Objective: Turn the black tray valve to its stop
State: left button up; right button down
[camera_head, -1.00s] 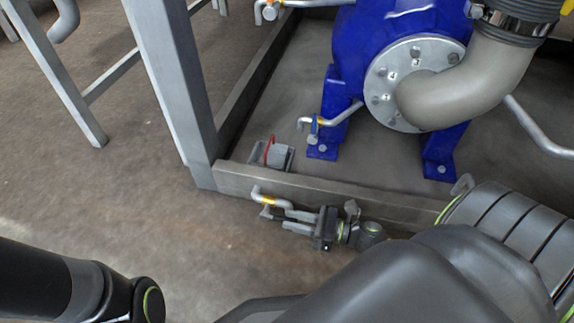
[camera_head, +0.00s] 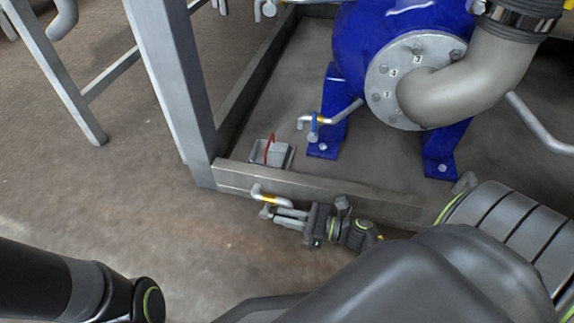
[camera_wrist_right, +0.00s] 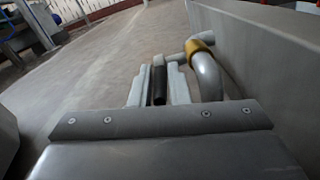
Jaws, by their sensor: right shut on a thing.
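The black tray valve's handle (camera_wrist_right: 159,86) shows in the right wrist view as a dark bar between two pale fingers. Its pipe (camera_wrist_right: 208,75) with a yellow band (camera_wrist_right: 200,45) stands just right of the fingers. In the head view the pipe's yellow band (camera_head: 269,198) shows at the outer side of the tray frame. My right gripper (camera_head: 275,217) is low beside that frame, shut on the handle, fingers pointing left. In the head view the handle is mostly hidden by the fingers. My left gripper is out of view.
The metal tray frame (camera_head: 320,190) runs close beside my right gripper. Inside it are a blue pump (camera_head: 350,45), another small valve with a blue handle (camera_head: 314,126) and a grey box with a red part (camera_head: 278,154). Open floor (camera_head: 150,205) lies to the left.

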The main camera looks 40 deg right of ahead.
jog(key=shift+f+t+b, duration=0.3)
jog(key=shift+f, duration=0.05)
jog(key=shift+f+t+y, duration=0.1)
jog(key=shift+t+y, duration=0.2)
jog(key=shift+y, duration=0.2)
jog(key=c, duration=1.7)
grip_release()
jog(key=shift+s, duration=0.1)
jog(key=shift+d, duration=0.1)
jog(key=shift+s+d, duration=0.15)
jog(key=shift+s, duration=0.05)
jog(key=p+v, duration=0.2)
jog(key=v, duration=0.4)
jog(key=shift+s, duration=0.1)
jog(key=shift+s+d+f, duration=0.1)
jog(key=shift+s+d, duration=0.15)
